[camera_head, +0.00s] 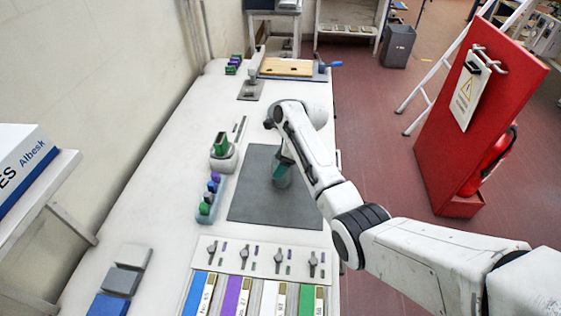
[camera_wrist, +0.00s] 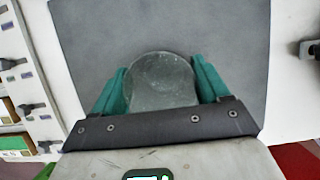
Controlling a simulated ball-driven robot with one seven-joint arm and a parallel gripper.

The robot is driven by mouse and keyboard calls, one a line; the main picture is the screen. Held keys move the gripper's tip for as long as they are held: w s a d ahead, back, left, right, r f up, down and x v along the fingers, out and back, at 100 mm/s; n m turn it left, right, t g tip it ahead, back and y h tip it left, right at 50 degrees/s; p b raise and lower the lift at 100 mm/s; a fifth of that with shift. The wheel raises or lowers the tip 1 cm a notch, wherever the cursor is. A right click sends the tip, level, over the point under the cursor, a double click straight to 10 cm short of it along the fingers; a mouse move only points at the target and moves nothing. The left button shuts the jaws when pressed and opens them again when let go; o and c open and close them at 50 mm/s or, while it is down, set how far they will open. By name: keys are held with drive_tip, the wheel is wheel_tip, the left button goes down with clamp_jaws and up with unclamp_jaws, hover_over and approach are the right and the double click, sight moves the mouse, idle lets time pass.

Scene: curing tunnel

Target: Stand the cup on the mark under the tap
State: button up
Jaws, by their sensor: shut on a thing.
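The cup (camera_wrist: 160,78) is a clear, greyish round vessel, seen from above in the wrist view. The teal fingers of my gripper (camera_wrist: 162,85) stand on either side of it, shut on it. In the head view my gripper (camera_head: 283,170) is over the dark grey mat (camera_head: 270,205), and the cup there is mostly hidden behind the fingers. I cannot tell whether its base touches the mat. A grey upright fixture (camera_head: 257,62), possibly the tap, stands at the far end of the bench, with a small dark plate (camera_head: 250,92) at its foot. No mark shows clearly.
A wooden board (camera_head: 287,67) lies at the far end. A holder with a green block (camera_head: 221,150) and a rack of coloured pieces (camera_head: 209,200) stand left of the mat. A knob panel (camera_head: 262,257) is at the near end. White bench top is clear between mat and plate.

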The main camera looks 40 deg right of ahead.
drive_tip(key=o, duration=1)
